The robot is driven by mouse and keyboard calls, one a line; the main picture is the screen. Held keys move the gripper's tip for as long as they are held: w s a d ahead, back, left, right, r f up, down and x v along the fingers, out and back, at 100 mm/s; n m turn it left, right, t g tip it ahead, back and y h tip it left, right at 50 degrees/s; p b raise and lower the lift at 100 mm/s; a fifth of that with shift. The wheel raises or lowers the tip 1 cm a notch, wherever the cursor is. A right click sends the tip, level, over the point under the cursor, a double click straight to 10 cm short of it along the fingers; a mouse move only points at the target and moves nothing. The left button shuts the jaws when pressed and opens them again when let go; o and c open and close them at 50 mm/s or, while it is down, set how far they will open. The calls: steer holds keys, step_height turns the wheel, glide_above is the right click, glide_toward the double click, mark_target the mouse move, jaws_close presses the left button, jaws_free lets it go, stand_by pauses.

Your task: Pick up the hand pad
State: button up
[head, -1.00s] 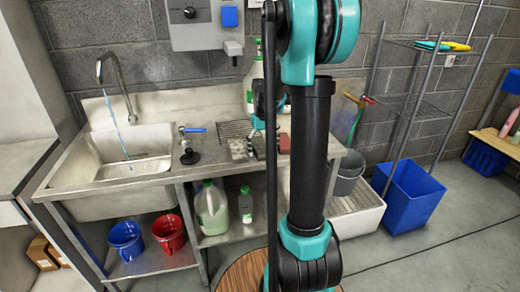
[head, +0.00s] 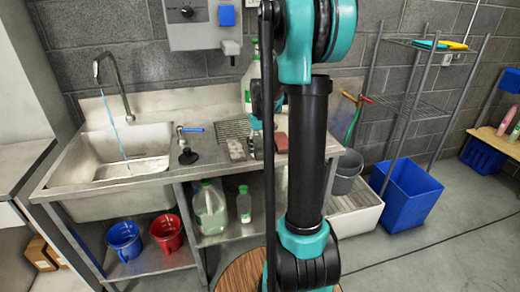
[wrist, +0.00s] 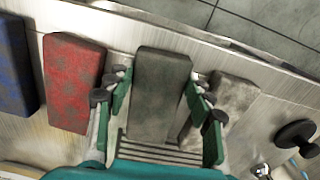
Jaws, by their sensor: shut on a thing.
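In the wrist view, a dark grey-green rectangular pad (wrist: 160,105) sits between the two green fingers of my gripper (wrist: 159,84). The gripper is shut on the pad's long sides. A red speckled pad (wrist: 73,85) lies to its left, with a blue pad (wrist: 12,70) at the far left edge. A light grey mottled pad (wrist: 232,95) lies to its right, partly behind a finger. In the head view my arm hides most of the gripper. The red pad (head: 281,142) and light grey pad (head: 236,149) show on the steel counter (head: 210,165).
A sink (head: 125,150) with running water is left of the pads. A black plunger-like tool (wrist: 297,136) stands near the pads. Blue bin (head: 408,195) stands right; buckets and bottles sit below.

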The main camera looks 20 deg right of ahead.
step_height(320, 180, up, 20)
stand_by(0.5)
